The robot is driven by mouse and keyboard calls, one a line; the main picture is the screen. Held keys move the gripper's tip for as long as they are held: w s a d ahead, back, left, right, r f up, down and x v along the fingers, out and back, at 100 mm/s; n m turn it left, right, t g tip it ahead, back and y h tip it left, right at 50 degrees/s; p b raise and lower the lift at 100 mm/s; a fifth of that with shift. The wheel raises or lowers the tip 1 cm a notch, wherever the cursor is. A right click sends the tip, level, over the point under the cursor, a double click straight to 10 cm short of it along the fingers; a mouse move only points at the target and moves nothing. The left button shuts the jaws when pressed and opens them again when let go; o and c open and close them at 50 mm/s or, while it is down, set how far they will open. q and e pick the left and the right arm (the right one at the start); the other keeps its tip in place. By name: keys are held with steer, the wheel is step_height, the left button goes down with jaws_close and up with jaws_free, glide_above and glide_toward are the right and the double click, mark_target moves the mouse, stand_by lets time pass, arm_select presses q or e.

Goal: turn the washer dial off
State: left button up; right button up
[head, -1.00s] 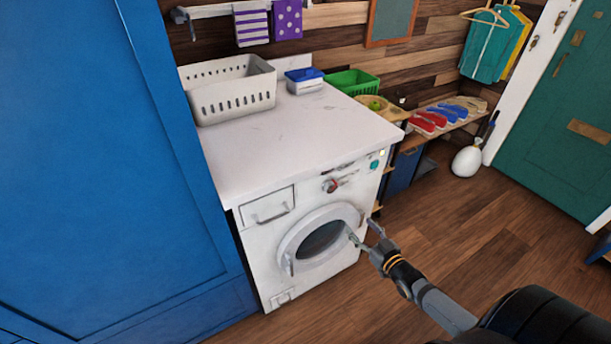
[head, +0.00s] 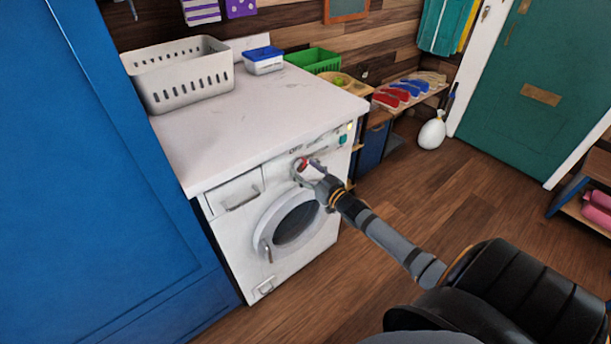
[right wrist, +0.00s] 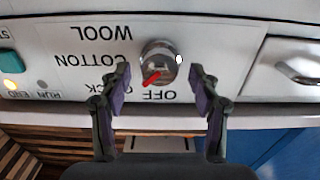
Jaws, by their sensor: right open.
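The washer (head: 230,210) is a white front-loader with its round door shut. Its dial (right wrist: 158,60) is a silver knob with a red pointer, seen upside down in the right wrist view. There the pointer slants to the lower left, between the OFF and QUICK labels, the latter partly hidden by a finger. A white dot shows at the knob's right. My right gripper (right wrist: 160,84) is open, its fingers on either side of the dial with gaps to it. In the head view the right gripper (head: 314,177) partly covers the dial. My left gripper is out of view.
A blue panel (head: 70,170) stands at left. A teal button (right wrist: 10,62) and lit END lamp (right wrist: 10,84) are beside the labels.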

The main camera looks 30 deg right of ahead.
steer(key=shift+w, duration=0.1)
steer(key=c, duration=1.2)
steer(key=shift+r, duration=0.1)
steer(key=shift+n+p, duration=0.75)
steer(key=shift+n, duration=0.05)
steer(key=n+p, duration=0.1)
steer(key=n, duration=0.1)
steer(key=shift+n, duration=0.3)
steer(key=shift+a+n+p, duration=0.1)
steer(key=shift+n+p, duration=0.6)
steer(key=shift+n, duration=0.4)
steer(key=shift+n+p, duration=0.35)
steer(key=shift+n, duration=0.85)
